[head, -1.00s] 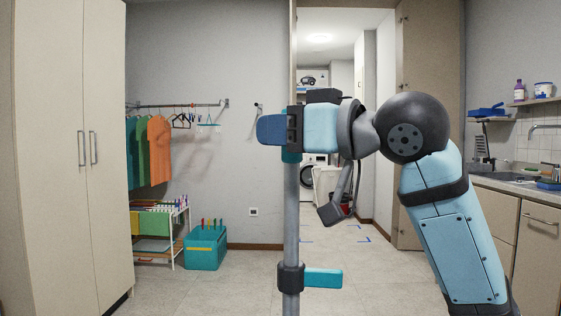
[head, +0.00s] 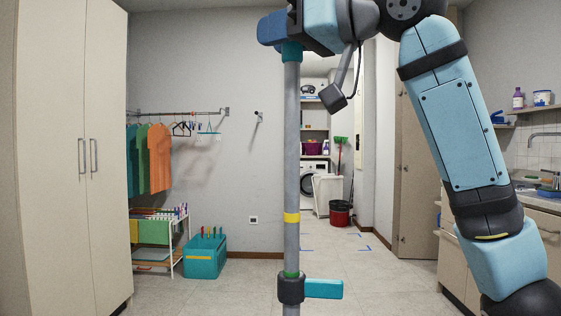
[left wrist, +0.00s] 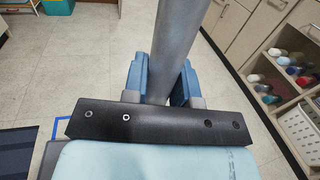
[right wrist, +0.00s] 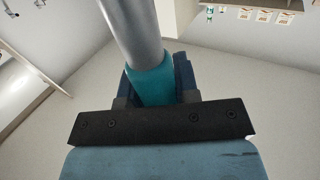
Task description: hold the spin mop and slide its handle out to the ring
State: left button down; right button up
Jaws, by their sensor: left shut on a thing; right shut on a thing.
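The spin mop's grey pole (head: 291,150) stands upright in the middle of the head view. A teal collar (head: 291,51) is near its top. A yellow ring (head: 291,217) shows lower down, above a green band (head: 291,274) and a dark clamp (head: 290,290) with a teal lever (head: 323,288). My right gripper (head: 277,29) is shut on the upper handle; in the right wrist view its fingers (right wrist: 154,82) close around the teal part. My left gripper (left wrist: 162,84) is shut on the grey pole in the left wrist view, and is out of the head view. The mop head is hidden.
A tall cabinet (head: 65,150) stands at the left. A teal bin (head: 205,260) and a drying rack (head: 158,255) stand by the back wall. A red bucket (head: 340,213) is in the doorway. A counter (head: 535,200) runs along the right. Floor beside the pole is clear.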

jog(key=o, duration=0.9)
jog(key=shift+c, duration=0.2)
jog(key=v, duration=1.2)
